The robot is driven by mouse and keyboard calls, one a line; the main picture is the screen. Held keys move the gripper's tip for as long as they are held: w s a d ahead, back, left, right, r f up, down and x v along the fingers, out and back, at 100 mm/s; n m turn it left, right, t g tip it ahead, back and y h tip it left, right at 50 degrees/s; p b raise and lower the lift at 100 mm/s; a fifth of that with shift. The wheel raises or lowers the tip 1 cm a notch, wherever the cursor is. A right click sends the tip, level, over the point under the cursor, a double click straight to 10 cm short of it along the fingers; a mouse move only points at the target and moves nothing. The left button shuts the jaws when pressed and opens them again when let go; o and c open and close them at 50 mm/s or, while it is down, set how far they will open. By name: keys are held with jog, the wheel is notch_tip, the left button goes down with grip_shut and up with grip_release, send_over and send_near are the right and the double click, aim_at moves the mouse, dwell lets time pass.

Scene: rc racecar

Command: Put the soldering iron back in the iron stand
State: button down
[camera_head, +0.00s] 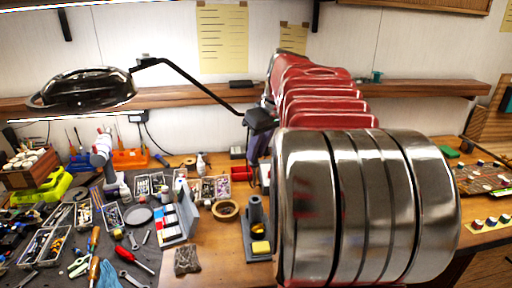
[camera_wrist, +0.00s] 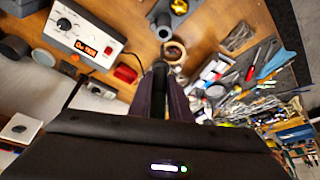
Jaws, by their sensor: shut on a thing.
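The iron stand (camera_head: 256,212) is a dark grey holder on the wooden bench, with a yellow sponge (camera_head: 261,247) at its front. It also shows at the top of the wrist view (camera_wrist: 163,18). My gripper (camera_head: 254,178) is above the bench behind the stand, partly hidden by my own arm. In the wrist view its dark fingers (camera_wrist: 168,82) are close together, shut on the soldering iron. The fingers hide nearly all of the iron, so its tip and tilt cannot be made out.
A soldering station (camera_wrist: 88,32) with a red display and a red box (camera_wrist: 125,73) are near the gripper. A tape roll (camera_head: 226,210) lies left of the stand. Tools and parts bins crowd the left bench. A desk lamp (camera_head: 85,88) hangs above.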

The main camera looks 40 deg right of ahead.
aim_at(257, 162)
jog(key=shift+f, duration=1.55)
jog(key=shift+s, duration=0.15)
jog(key=shift+f, duration=0.2)
dwell(0.8)
jog(key=shift+f, duration=4.45)
jog(key=c, duration=1.6)
grip_release()
jog(key=shift+o, duration=0.4)
jog(key=o, duration=0.4)
jog(key=shift+c, duration=0.2)
